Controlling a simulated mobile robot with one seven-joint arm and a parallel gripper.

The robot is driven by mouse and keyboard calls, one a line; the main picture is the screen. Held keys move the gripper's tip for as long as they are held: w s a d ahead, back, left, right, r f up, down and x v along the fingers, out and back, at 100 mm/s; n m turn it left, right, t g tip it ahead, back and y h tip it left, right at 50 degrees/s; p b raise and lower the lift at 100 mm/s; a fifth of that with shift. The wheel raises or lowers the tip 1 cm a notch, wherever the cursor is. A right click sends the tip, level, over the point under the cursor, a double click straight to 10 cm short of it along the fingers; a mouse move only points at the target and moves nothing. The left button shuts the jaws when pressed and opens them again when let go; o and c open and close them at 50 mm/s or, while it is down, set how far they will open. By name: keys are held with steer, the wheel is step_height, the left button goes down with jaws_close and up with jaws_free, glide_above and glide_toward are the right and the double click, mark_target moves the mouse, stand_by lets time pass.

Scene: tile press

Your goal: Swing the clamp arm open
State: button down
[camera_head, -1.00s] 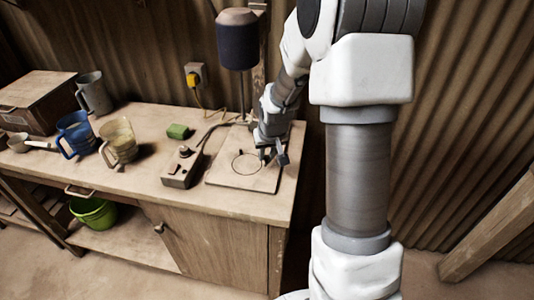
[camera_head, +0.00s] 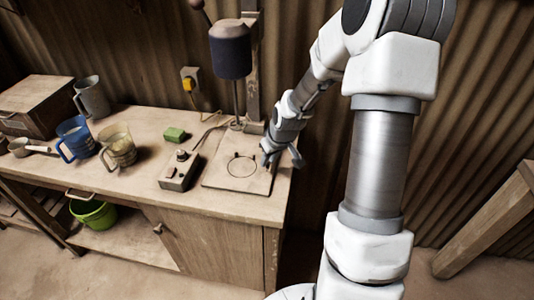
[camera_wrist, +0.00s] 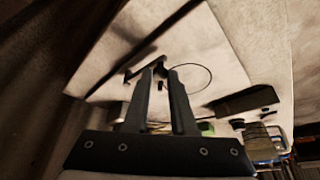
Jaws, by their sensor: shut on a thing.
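The pale press board (camera_head: 230,180) with a dark ring drawn on it lies on the bench's right end. My gripper (camera_head: 268,158) is low at the board's right edge. In the wrist view my gripper's two fingers (camera_wrist: 162,72) are close together at a small dark bar, which I take to be the clamp arm (camera_wrist: 146,66), over the board (camera_wrist: 215,80) beside the ring. The fingers are shut on it. My wrist mostly hides the clamp arm and its pivot in the head view, so its exact angle is unclear.
The press's dark head (camera_head: 230,52) hangs above the board's back, with its post (camera_head: 252,85) behind. A control box (camera_head: 180,170) and a green block (camera_head: 175,134) are to the left. A blue mug (camera_head: 74,138) and other vessels stand farther left. Corrugated wall is behind.

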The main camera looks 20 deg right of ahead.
steer(key=shift+s+d+n+p, duration=0.15)
steer(key=shift+d+n+p, duration=0.15)
steer(key=shift+n, duration=0.1)
steer(key=c, duration=0.7)
jaws_free()
steer(key=shift+c, duration=0.2)
steer(key=p+v, duration=0.4)
steer(key=v, duration=1.3)
steer(key=shift+d+r, duration=0.2)
